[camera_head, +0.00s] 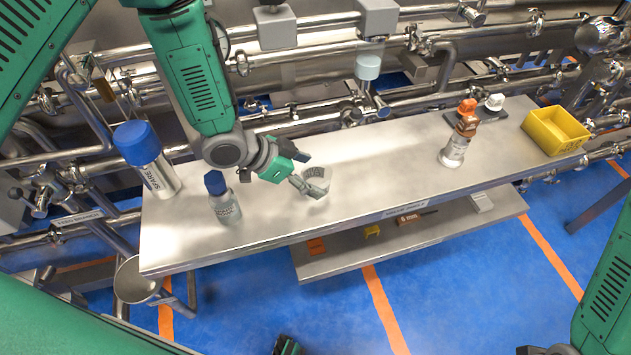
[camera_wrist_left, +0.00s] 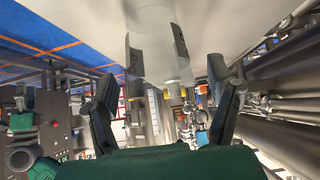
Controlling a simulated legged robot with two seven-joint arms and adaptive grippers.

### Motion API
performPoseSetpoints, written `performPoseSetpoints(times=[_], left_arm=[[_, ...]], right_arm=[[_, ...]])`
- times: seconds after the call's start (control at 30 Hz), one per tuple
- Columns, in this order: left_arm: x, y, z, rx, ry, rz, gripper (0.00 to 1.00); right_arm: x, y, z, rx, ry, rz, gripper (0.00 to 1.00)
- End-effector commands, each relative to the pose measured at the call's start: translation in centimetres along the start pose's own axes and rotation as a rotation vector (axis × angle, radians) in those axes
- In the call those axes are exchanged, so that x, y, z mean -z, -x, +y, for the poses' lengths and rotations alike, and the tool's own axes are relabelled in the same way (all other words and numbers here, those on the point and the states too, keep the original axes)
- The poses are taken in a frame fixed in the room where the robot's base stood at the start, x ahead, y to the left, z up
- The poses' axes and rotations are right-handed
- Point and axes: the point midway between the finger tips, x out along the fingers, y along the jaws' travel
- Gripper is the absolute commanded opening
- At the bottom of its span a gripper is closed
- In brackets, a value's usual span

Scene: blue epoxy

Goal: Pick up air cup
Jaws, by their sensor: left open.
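The air cup is a small pale grey, see-through cup (camera_head: 321,183) standing on the steel bench, left of its middle. My left gripper (camera_head: 310,172) is open at the cup, with one finger on its far side and the other across its near side in the head view. In the left wrist view the clear cup (camera_wrist_left: 153,45) shows ahead of the open left gripper (camera_wrist_left: 163,75), between the two dark fingers. I cannot tell whether a finger touches it.
An orange-topped bottle (camera_head: 454,152) and yellow bin (camera_head: 556,130) stand right. Pipes run behind. The bench between cup and orange-topped bottle is clear.

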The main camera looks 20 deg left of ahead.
Motion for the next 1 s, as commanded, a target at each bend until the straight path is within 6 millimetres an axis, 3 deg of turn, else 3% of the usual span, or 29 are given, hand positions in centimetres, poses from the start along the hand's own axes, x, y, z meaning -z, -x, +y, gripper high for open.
performPoseSetpoints(times=[0.1,0.23,0.57,0.67,0.7,1.0], left_arm=[[-0.1,-2.3,0.1,-0.004,0.000,-0.001,0.74],[-0.2,-3.9,-0.1,-0.002,0.001,0.000,0.74],[-0.2,-4.5,-0.1,-0.002,0.002,0.002,0.74],[-0.1,-4.5,-0.1,-0.002,0.001,0.001,0.39],[-0.1,-4.5,-0.1,-0.002,0.001,0.001,0.33],[-0.1,-4.5,-0.1,-0.002,0.001,0.001,0.30]], right_arm=[[0.0,0.0,0.0,0.000,0.000,0.000,0.40],[0.0,0.0,0.0,0.000,-0.001,0.000,0.40],[0.0,0.0,0.0,0.000,0.000,0.000,0.40],[0.0,0.0,0.0,0.000,0.000,0.000,0.40],[0.0,0.0,0.0,0.000,0.000,0.000,0.40],[0.0,0.0,0.0,0.000,0.000,0.000,0.40]])
